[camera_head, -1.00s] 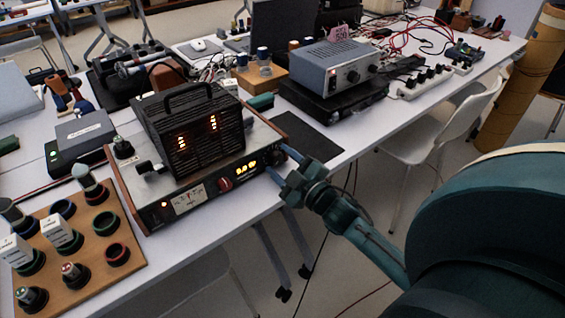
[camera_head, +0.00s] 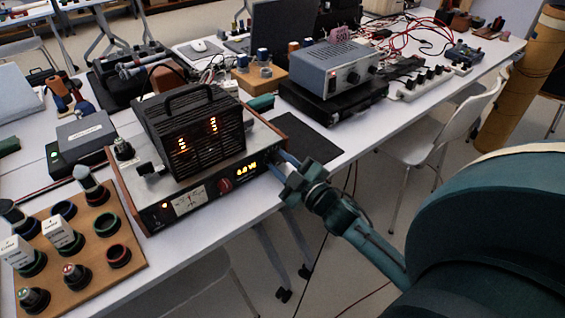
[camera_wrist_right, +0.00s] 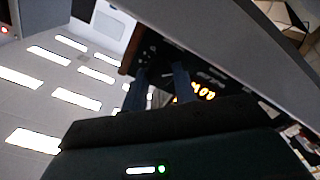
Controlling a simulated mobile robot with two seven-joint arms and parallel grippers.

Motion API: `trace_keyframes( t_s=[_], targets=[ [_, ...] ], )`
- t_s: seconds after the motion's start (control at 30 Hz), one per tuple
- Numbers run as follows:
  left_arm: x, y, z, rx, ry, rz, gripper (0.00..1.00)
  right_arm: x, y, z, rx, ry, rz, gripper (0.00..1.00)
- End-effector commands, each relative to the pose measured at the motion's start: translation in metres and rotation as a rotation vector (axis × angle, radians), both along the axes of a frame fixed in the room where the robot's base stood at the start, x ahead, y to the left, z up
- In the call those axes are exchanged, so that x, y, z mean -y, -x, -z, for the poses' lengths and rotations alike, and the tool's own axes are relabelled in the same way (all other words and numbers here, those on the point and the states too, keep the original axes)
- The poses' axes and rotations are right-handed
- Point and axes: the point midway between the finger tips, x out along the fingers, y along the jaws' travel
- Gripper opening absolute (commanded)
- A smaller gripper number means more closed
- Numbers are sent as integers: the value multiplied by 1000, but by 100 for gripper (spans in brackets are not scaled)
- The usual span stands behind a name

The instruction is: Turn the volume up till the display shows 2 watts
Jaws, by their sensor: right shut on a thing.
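The amplifier (camera_head: 217,200) is a low unit with wooden sides and a dark front panel, on the white table. Its amber display (camera_head: 246,169) is lit and ends in a W; the digits are too small to read surely. The display also shows tilted in the right wrist view (camera_wrist_right: 195,93). My right gripper (camera_head: 279,164) is at the right end of the panel, shut on the volume knob, which its fingers mostly hide. In the right wrist view its two blue fingers (camera_wrist_right: 160,92) reach to the panel. My left gripper is not in view.
A black vented unit with glowing orange marks (camera_head: 195,130) stands on the amplifier. A red knob (camera_head: 225,185) and a needle meter (camera_head: 190,201) are left of the display. A wooden board with tubes and rings (camera_head: 130,274) lies at front left. A dark mat (camera_head: 303,140) lies behind right.

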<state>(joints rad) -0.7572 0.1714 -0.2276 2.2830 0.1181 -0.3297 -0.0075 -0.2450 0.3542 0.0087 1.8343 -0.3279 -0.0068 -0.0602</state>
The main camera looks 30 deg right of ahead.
Motion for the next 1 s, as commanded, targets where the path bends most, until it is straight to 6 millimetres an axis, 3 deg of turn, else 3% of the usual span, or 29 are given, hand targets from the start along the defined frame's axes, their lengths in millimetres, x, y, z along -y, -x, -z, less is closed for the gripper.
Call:
trace_keyframes(
  t_s=[0.4, 1.0],
  targets=[
    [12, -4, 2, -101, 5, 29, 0, 0, 0, -3, -28, -315, 2, 5],
    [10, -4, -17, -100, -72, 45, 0, 0, 0, -1, -64, -782, 0, 5]
  ],
)
